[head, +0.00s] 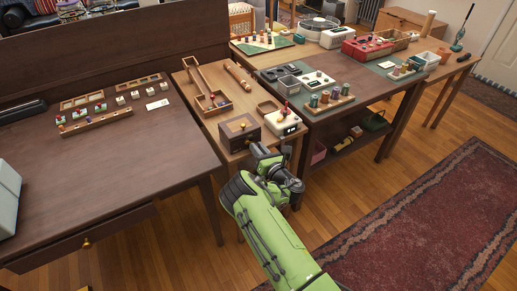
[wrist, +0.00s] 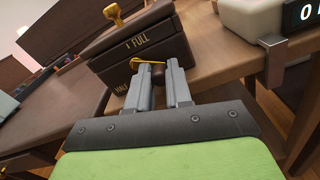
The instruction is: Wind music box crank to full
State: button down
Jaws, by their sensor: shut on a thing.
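The music box (head: 238,130) is a dark brown wooden box near the front edge of the small middle table. Its front, marked "1 FULL" and "HALF", shows in the wrist view (wrist: 150,42), with a brass knob (wrist: 118,14) on top. A brass crank (wrist: 148,60) with a dark round handle sits on that front. My gripper (head: 257,150) reaches the box from the front right. In the wrist view, my gripper (wrist: 159,72) is shut on the crank's handle, which is partly hidden between the fingers. The crank arm points left from the handle.
A white device (head: 284,122) with a dark display stands on the table just right of the box; a metal bracket (wrist: 272,58) hangs at the table edge. Wooden trays (head: 213,103) lie behind. A larger desk (head: 150,170) stands left. Open floor lies in front.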

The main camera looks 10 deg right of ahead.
jog(key=shift+f, duration=0.1)
dwell(0.3)
jog(key=c, duration=1)
grip_release()
jog(key=shift+c, duration=0.2)
